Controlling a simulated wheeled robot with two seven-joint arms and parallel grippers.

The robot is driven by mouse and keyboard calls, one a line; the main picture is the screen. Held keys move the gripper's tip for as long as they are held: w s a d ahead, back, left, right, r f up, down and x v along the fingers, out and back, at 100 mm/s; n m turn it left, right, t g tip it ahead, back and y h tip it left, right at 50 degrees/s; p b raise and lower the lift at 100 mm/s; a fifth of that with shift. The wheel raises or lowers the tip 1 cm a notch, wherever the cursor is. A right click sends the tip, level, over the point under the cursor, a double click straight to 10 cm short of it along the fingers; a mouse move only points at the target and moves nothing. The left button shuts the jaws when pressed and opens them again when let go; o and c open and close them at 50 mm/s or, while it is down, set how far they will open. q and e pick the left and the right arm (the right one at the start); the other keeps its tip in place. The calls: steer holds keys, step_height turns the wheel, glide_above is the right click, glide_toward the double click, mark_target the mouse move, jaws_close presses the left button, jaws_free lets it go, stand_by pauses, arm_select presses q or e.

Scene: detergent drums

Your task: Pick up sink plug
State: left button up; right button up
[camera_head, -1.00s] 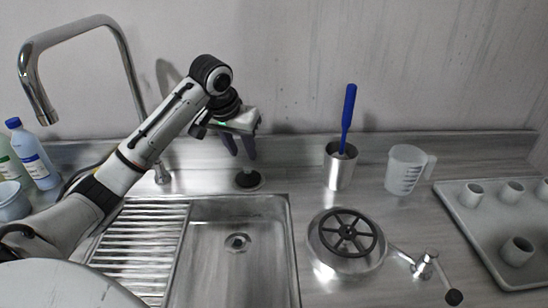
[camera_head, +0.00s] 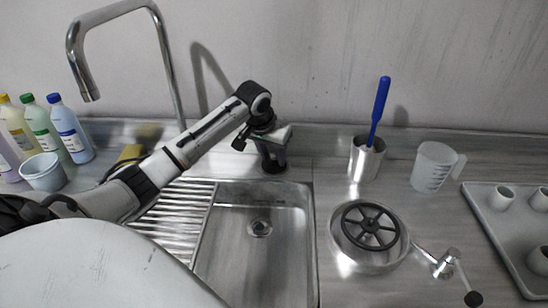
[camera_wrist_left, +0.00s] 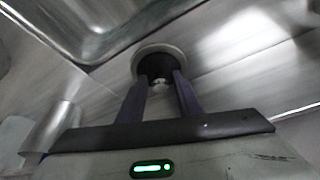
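The sink plug (camera_head: 274,168) is a dark round piece on the counter just behind the sink's back edge. In the left wrist view the plug (camera_wrist_left: 157,64) shows a dark knob above a paler round rim. My left gripper (camera_head: 271,156) points down right over it. In the left wrist view the two fingers of my left gripper (camera_wrist_left: 160,80) are apart, with their tips at either side of the dark knob. I cannot tell whether they touch it. The gripper hides part of the plug in the head view. My right gripper is not in view.
The steel sink (camera_head: 308,240) lies in front of the plug. A tall tap (camera_head: 166,50) rises at the left, near bottles and a bucket (camera_head: 44,173). A steel cup (camera_head: 364,162) with a blue-handled brush, a measuring jug (camera_head: 432,168) and a wheel-topped pan (camera_head: 370,252) stand to the right.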

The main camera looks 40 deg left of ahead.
arm_select(q)
jaws_close()
